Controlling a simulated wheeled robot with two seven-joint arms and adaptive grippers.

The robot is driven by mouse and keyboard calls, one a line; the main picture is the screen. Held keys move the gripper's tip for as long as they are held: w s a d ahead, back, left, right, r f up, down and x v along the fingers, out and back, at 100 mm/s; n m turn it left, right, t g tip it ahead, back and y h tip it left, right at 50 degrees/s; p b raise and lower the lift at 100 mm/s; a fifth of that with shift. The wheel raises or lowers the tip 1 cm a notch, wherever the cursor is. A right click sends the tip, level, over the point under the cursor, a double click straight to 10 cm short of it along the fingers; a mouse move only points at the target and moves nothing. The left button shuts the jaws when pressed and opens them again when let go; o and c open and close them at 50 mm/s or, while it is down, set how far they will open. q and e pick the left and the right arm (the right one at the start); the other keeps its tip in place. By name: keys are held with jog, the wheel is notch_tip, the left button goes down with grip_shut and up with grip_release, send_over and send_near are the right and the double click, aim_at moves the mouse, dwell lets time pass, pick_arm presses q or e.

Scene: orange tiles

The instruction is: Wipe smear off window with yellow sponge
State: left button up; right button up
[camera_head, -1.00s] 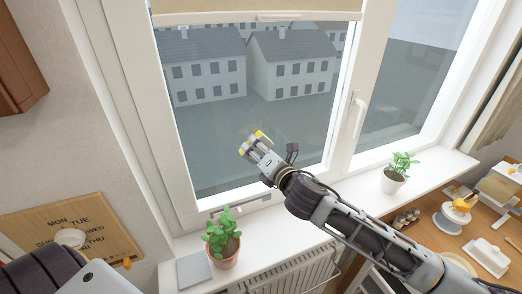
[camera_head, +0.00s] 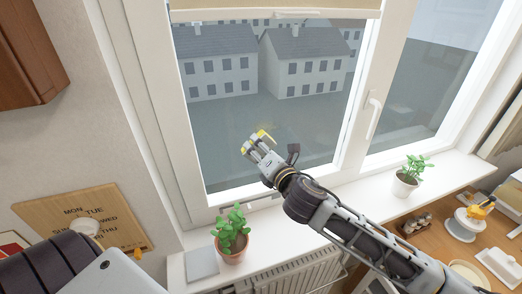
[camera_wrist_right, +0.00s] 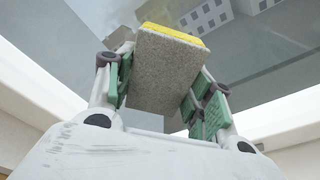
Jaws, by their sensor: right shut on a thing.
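The window pane (camera_head: 225,135) has a white frame, with grey houses seen through it. My right gripper (camera_head: 257,143) is in front of its lower middle, shut on the yellow sponge (camera_head: 264,136). In the right wrist view the sponge (camera_wrist_right: 165,75) sits between the green-padded fingers of the gripper (camera_wrist_right: 160,88), its grey-brown side towards the camera and its yellow layer on the far side, facing the glass. I cannot tell if it touches the pane. A faint brownish smear (camera_head: 270,126) seems to show on the glass just above the sponge. My left gripper is out of view.
On the white sill (camera_head: 300,232) stand a potted plant (camera_head: 231,236) at the left and another (camera_head: 407,176) at the right. A window handle (camera_head: 373,115) juts from the frame. A wooden board (camera_head: 85,225) is at the left, and a wooden counter (camera_head: 440,238) at the right.

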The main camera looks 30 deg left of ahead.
aim_at(245, 140)
jog(key=shift+s+a, duration=1.15)
jog(key=shift+s, duration=0.15)
jog(key=shift+r, duration=0.1)
jog(key=shift+r, duration=1.05)
jog(key=shift+w+d, duration=0.1)
jog(key=shift+w+d+f, duration=0.15)
jog(key=shift+w+d, duration=0.75)
jog(key=shift+w, duration=0.15)
jog(key=shift+w+d, duration=0.2)
jog(key=shift+d, duration=0.05)
jog(key=shift+w, duration=0.1)
